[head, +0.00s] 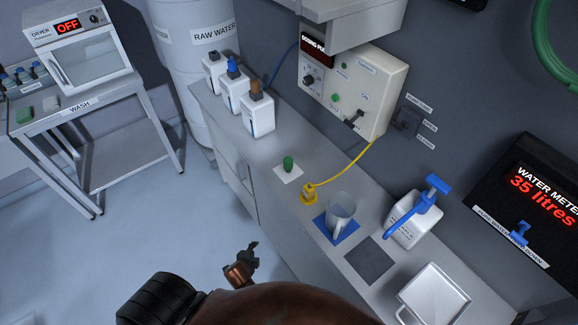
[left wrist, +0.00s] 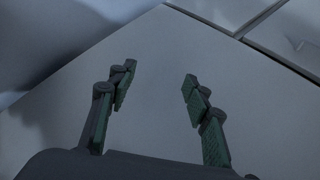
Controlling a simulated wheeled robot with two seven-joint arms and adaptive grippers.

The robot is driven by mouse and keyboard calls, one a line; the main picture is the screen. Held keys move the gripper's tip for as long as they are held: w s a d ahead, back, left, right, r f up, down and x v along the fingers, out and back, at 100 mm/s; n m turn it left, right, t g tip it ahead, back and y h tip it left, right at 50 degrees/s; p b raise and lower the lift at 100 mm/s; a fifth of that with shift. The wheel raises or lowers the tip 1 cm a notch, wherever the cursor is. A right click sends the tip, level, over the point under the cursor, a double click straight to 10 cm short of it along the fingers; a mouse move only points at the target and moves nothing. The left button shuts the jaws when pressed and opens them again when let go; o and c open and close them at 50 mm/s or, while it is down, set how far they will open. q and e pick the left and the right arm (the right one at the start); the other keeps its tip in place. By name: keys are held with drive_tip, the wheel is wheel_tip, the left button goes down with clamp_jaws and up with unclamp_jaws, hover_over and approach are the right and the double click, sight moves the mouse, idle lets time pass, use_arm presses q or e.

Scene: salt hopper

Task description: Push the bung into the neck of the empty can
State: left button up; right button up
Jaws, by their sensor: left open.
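A small green bung (head: 288,162) stands on a white square pad (head: 280,174) on the bench. Several white cans are on the bench: one with a grey top (head: 213,71), one with a blue top (head: 231,93), one with a brown top (head: 258,115), and one with a blue pump (head: 410,222). I cannot tell which is the empty one. My left gripper (head: 254,254) is low in front of the bench, apart from the bung and cans. In the left wrist view its two fingers (left wrist: 157,85) are spread with nothing between them. My right gripper is out of view.
A clear jug (head: 341,208) stands on a blue mat, beside a yellow plug (head: 309,192) with its cable. A grey mat (head: 370,260) and white tray (head: 460,296) lie right. A control box (head: 375,90) overhangs the bench's back. The bench front edge is near my left gripper.

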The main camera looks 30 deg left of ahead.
sight(286, 165)
use_arm(q)
drive_tip(key=w+a+r+m+t+y+b, duration=0.1)
drive_tip(key=w+r+m+t, duration=0.15)
drive_tip(key=r, duration=0.85)
drive_tip(key=w+a+r+m+t+y, duration=0.15)
drive_tip(key=w+r, duration=0.25)
drive_tip(key=r, duration=0.6)
drive_tip(key=w+a+r+m+t+y+b, duration=0.1)
drive_tip(key=w+a+r+m+t, duration=0.2)
drive_tip(key=r, duration=0.8)
drive_tip(key=w+d+r+m+t+h, duration=0.1)
drive_tip(key=w+d+r+m, duration=0.1)
drive_tip(key=m, duration=0.3)
drive_tip(key=w+d+r+m+t+h, duration=0.1)
drive_tip(key=w+d+r+m, duration=0.2)
drive_tip(key=d+m, duration=0.1)
drive_tip(key=w+d+r+m+t+h, duration=0.1)
drive_tip(key=w+d+r+m, duration=0.1)
drive_tip(key=m, duration=0.4)
drive_tip(key=shift+w+d+r+h, duration=0.25)
drive_tip(key=shift+w+d+r, duration=0.15)
drive_tip(key=shift+w, duration=0.35)
drive_tip(key=w, duration=0.4)
drive_tip(key=w+a, duration=0.1)
drive_tip(key=w, duration=0.2)
drive_tip(key=shift+s, duration=0.1)
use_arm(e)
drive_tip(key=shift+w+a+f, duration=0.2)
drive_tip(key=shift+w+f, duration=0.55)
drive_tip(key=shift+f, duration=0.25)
